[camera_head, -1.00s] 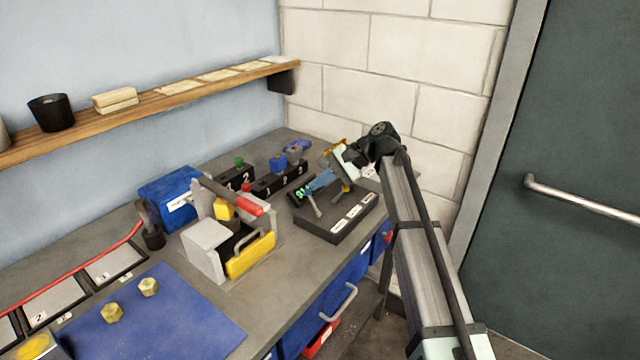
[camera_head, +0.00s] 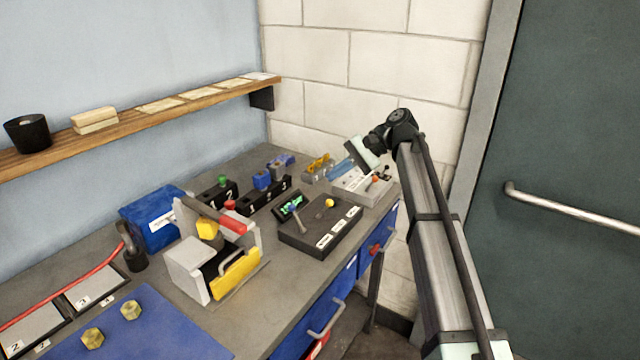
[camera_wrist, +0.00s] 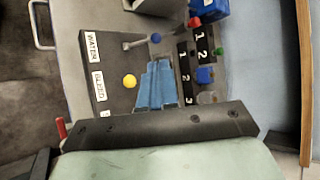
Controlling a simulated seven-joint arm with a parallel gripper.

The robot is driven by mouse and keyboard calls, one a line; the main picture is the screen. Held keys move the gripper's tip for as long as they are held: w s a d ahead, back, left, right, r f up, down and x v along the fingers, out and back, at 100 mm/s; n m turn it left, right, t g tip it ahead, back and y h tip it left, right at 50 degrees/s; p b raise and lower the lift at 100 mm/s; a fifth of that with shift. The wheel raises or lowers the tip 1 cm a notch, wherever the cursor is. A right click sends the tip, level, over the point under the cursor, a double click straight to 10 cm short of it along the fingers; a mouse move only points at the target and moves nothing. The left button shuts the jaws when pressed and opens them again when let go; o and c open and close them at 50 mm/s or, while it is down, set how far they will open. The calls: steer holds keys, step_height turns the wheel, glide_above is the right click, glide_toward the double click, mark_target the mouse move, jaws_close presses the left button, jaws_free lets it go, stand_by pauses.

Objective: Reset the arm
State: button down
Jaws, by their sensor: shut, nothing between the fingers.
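My gripper (camera_head: 342,169) has blue fingers, pressed together with nothing between them. In the head view it hangs in the air at the back right of the bench, beyond the black lever panel (camera_head: 311,245). In the wrist view my gripper (camera_wrist: 157,84) points over the bench, and the lever panel (camera_wrist: 103,58) shows to its left with white labels reading WATER and BLEED. The panel carries a blue-knobbed lever (camera_head: 291,209) and a yellow-knobbed lever (camera_head: 328,203). My arm reaches up from the lower right.
A grey box with small levers (camera_head: 364,188) stands below and right of my gripper. Numbered black blocks (camera_head: 262,197), a grey and yellow machine (camera_head: 236,275) and a blue box (camera_head: 152,220) fill the bench. A wall shelf (camera_head: 150,112) runs behind; a door (camera_head: 570,130) is at right.

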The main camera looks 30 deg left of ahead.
steer(key=shift+v, duration=1.75)
steer(key=d+f+m+t+h, duration=0.1)
steer(key=d+f, duration=0.5)
steer(key=f, duration=0.6)
steer(key=d+f+m+t, duration=0.1)
steer(key=d+f, duration=0.6)
steer(key=f, duration=0.6)
steer(key=d+f+m+h, duration=0.1)
steer(key=d+f, duration=0.5)
steer(key=f, duration=0.6)
steer(key=s+d+f+m+h, duration=0.1)
steer(key=s+d+f, duration=0.4)
steer(key=d+f, duration=0.35)
steer(key=s+d+f+h, duration=0.1)
steer(key=s+d+f, duration=0.4)
steer(key=d+f, duration=0.4)
steer(key=s+d+f+h, duration=0.1)
steer(key=s+d+f, duration=0.4)
steer(key=s, duration=0.5)
steer(key=s+d+f+g+h, duration=0.1)
steer(key=s+d+f, duration=0.4)
steer(key=s, duration=0.5)
steer(key=s+d+f+n+h, duration=0.1)
steer(key=s+d+f, duration=0.4)
steer(key=s+d, duration=0.4)
steer(key=shift+s+h, duration=0.4)
steer(key=shift+s, duration=0.35)
steer(key=shift+r, duration=0.1)
